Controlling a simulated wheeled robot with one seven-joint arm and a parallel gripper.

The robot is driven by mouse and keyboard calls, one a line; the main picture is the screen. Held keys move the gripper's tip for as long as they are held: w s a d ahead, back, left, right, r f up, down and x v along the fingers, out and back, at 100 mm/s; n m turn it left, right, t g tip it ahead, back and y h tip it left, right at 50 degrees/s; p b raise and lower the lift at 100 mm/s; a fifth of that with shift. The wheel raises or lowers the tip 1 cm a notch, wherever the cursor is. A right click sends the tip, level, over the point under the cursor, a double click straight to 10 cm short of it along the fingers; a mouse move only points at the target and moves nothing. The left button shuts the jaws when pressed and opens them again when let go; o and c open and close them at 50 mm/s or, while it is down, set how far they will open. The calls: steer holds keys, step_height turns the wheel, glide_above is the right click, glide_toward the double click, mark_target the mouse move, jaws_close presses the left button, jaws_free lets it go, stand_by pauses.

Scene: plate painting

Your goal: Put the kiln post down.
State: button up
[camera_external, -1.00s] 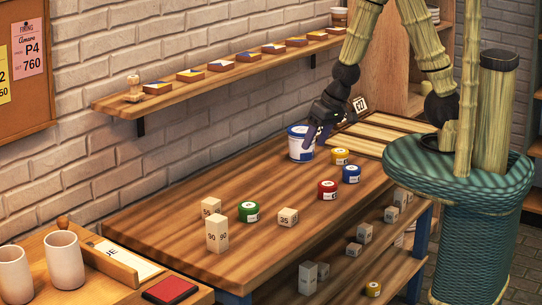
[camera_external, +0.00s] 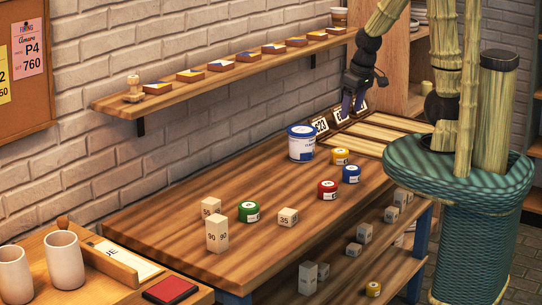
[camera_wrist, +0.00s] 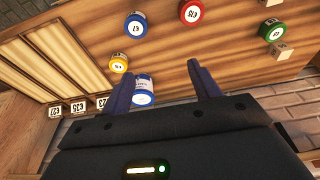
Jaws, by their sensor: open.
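Kiln posts stand as pale numbered blocks on the table: a tall one marked 90 (camera_external: 217,235), a shorter one (camera_external: 211,207) just behind it, and a small one marked 35 (camera_external: 288,217) to the right. One pale block (camera_wrist: 282,50) shows at the right of the wrist view, beside the green jar (camera_wrist: 271,31). My gripper (camera_external: 350,112) is above the far right of the table, well apart from these posts. In the wrist view its fingers (camera_wrist: 165,76) are spread with nothing held between them.
A white and blue can (camera_external: 301,146) stands near the back wall. Yellow (camera_external: 340,157), blue (camera_external: 351,174) and red (camera_external: 327,190) jars stand nearby. Number tags (camera_external: 320,127) stand behind slatted boards (camera_external: 376,133). More grey blocks (camera_external: 308,278) sit on the lower shelf. The table's middle is clear.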

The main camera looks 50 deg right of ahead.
steer(key=w+a+f+t+y, duration=0.1)
steer(key=a+f, duration=0.3)
steer(key=a, duration=0.3)
steer(key=a+f+m+t, duration=0.1)
steer(key=a+f, duration=0.2)
steer(key=a, duration=0.4)
steer(key=w+a+f+t+y, duration=0.1)
steer(key=a+f, duration=0.3)
steer(key=a, duration=0.3)
steer(key=s+a+f+t, duration=0.1)
steer(key=s+a+f, duration=0.1)
steer(key=s, duration=0.1)
steer(key=s+a+f+t+h, duration=0.1)
steer(key=s+a+f, duration=0.2)
steer(key=shift+s+a+f+t, duration=0.1)
steer(key=shift+s+a+t, duration=0.05)
steer(key=shift+a+t, duration=0.15)
steer(key=s+n+t, duration=0.2)
steer(key=s+t, duration=0.3)
steer(key=s, duration=0.2)
steer(key=shift+s+f, duration=0.15)
steer(key=shift+s, duration=0.1)
steer(key=shift+a, duration=0.1)
